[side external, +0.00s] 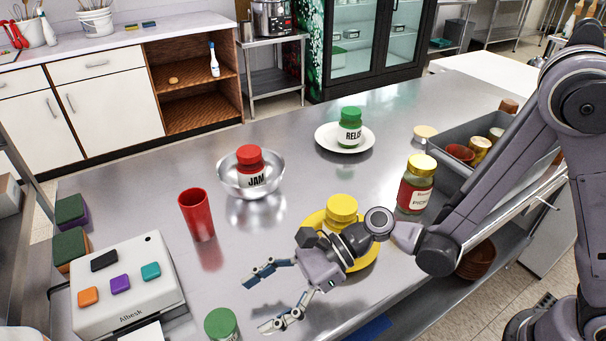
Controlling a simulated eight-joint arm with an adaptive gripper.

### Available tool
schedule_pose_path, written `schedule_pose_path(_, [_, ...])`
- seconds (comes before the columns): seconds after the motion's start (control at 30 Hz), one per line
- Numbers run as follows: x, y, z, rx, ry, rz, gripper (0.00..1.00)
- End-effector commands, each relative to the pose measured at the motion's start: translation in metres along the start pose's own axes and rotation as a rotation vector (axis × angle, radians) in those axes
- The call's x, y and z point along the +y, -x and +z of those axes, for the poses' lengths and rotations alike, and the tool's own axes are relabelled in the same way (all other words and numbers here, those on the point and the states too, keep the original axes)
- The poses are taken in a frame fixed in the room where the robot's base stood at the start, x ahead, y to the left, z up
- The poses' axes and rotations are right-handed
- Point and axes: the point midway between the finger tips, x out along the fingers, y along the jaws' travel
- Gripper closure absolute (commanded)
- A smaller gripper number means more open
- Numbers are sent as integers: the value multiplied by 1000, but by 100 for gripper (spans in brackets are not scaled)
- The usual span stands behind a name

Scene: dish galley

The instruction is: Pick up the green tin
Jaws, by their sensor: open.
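A round green-topped container (221,323) stands on the steel counter at the bottom edge of the side external view. Its lower part is cut off by the frame, so I cannot tell whether it is a tin or a jar. A jar labelled as relish with a green lid (350,127) stands upright on a white plate (325,140) at the back. My gripper (257,304) is open and empty, its fingers pointing left. In the picture it is just right of the green-topped container and apart from it.
A yellow-lidded jar (342,208) on a yellow plate (372,255) is partly behind my wrist. A red cup (197,215), a bowl (278,187) with a jam jar (250,168), a button box (130,300) and a pickle jar (416,185) stand around. A grey bin (440,150) is at right.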

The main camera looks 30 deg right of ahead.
Motion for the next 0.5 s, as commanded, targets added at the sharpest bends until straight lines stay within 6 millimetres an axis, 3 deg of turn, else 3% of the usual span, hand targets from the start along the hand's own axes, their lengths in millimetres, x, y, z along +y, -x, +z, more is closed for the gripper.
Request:
schedule_pose_path(0.1, [0, -18, 0, 1, 1, 3, 25])
schedule_pose_path(0.37, [0, -36, 0, 1, 1, 2, 25])
schedule_pose_path(0.5, [0, -55, 2, -1, 1, 2, 25])
